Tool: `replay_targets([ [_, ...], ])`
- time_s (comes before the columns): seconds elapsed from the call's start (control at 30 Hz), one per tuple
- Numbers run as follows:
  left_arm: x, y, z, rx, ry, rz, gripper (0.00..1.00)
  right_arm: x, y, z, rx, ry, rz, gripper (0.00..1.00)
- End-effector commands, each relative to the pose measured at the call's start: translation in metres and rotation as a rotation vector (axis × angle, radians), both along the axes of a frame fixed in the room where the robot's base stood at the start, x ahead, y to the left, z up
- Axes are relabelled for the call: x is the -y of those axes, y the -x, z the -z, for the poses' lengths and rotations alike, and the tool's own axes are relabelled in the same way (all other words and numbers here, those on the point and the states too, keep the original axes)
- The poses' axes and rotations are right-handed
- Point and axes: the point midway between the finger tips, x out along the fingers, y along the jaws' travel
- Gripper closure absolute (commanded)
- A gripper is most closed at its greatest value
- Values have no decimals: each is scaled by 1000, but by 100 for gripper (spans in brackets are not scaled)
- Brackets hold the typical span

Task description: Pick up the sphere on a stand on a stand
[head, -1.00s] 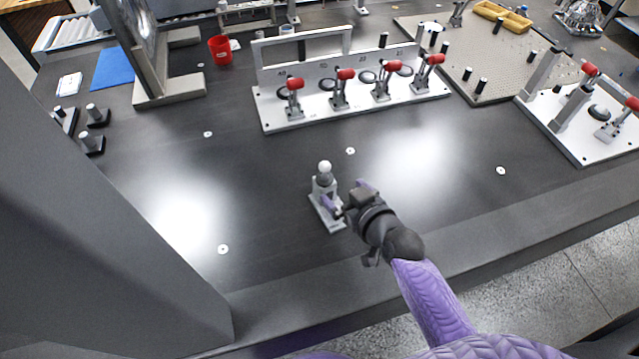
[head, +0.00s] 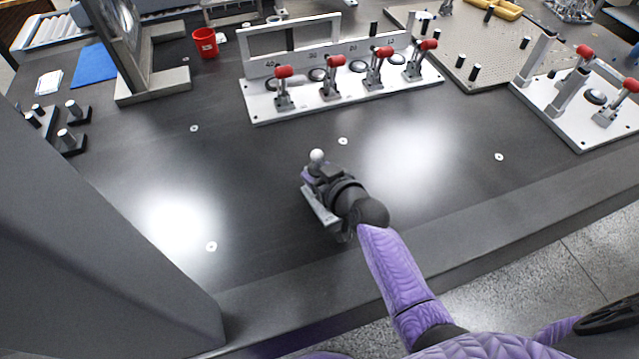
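The sphere on a stand (head: 317,156) shows in the head view as a small white ball, near the middle of the dark table. Most of its post is hidden behind my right gripper. A grey base plate (head: 319,206) lies under it and is partly covered by the gripper. My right gripper (head: 314,173) is at the post just below the ball, with a purple finger showing at its left side. The gripper's body hides the gap between the fingers, so I cannot tell whether it is open or shut. My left gripper is not in view.
A white fixture plate (head: 350,103) with several red-handled clamps stands behind the sphere. A red cup (head: 205,43) and a blue mat (head: 94,64) lie at the back left. A second white clamp plate (head: 578,125) is at the right. The table around the sphere is clear.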

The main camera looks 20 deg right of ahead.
Motion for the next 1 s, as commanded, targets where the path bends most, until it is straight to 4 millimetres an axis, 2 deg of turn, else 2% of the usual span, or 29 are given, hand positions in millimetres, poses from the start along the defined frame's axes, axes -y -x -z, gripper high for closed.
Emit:
replay_targets([
  [0.03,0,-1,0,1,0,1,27,0,0,0,0,0,0,68],
  [0.2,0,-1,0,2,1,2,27,0,0,0,0,0,0,100],
  [0.63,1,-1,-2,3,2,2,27,0,0,-4,3,0,1,100],
  [0.77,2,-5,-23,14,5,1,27,0,-1,-34,8,0,1,100],
  [0.9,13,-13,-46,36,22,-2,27,0,-1,-73,9,-1,0,100],
  [1.0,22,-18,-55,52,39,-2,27,0,-1,-92,8,-1,0,100],
])
